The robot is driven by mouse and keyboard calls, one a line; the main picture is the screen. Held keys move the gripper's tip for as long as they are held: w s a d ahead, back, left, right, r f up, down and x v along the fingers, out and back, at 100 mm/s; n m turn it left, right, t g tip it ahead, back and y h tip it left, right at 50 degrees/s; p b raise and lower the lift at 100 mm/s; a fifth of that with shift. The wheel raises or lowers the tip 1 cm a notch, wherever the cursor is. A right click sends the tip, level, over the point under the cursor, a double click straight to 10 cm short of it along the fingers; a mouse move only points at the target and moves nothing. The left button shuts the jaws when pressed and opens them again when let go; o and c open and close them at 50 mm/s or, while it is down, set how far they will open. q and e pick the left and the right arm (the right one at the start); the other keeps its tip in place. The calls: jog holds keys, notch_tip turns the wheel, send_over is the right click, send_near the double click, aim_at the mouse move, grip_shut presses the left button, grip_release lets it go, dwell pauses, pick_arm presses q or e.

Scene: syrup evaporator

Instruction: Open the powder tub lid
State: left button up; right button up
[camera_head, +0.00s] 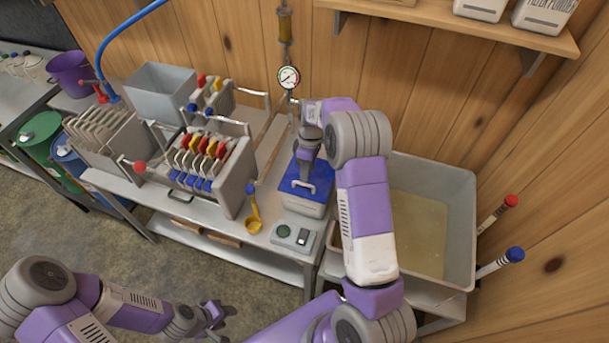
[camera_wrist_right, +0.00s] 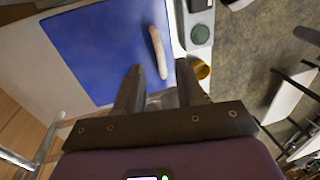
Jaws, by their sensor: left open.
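The powder tub (camera_head: 303,207) is a white box on the steel table with a blue lid (camera_head: 318,173). The lid lies flat and closed on it, with a white bar handle (camera_head: 303,187) near its front edge. My right gripper (camera_head: 303,165) points down over the lid from behind the handle. In the right wrist view the blue lid (camera_wrist_right: 95,50) and its handle (camera_wrist_right: 158,52) lie beyond the fingertips (camera_wrist_right: 158,75). The fingers are apart with no handle clamped; contact with the lid cannot be told. My left gripper (camera_head: 216,316) is open and empty, low at the front.
A filter press with coloured handles (camera_head: 208,155) stands left of the tub. A yellow ladle (camera_head: 253,220) and a switch box (camera_head: 293,237) lie in front. A large grey tank (camera_head: 440,190) stands right, behind my right arm.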

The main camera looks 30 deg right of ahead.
aim_at(306, 184)
jog(key=f, duration=0.4)
jog(key=shift+s+a+f, duration=0.1)
jog(key=shift+s+a, duration=0.15)
jog(key=shift+a, duration=0.05)
jog(key=shift+s, duration=0.1)
grip_shut()
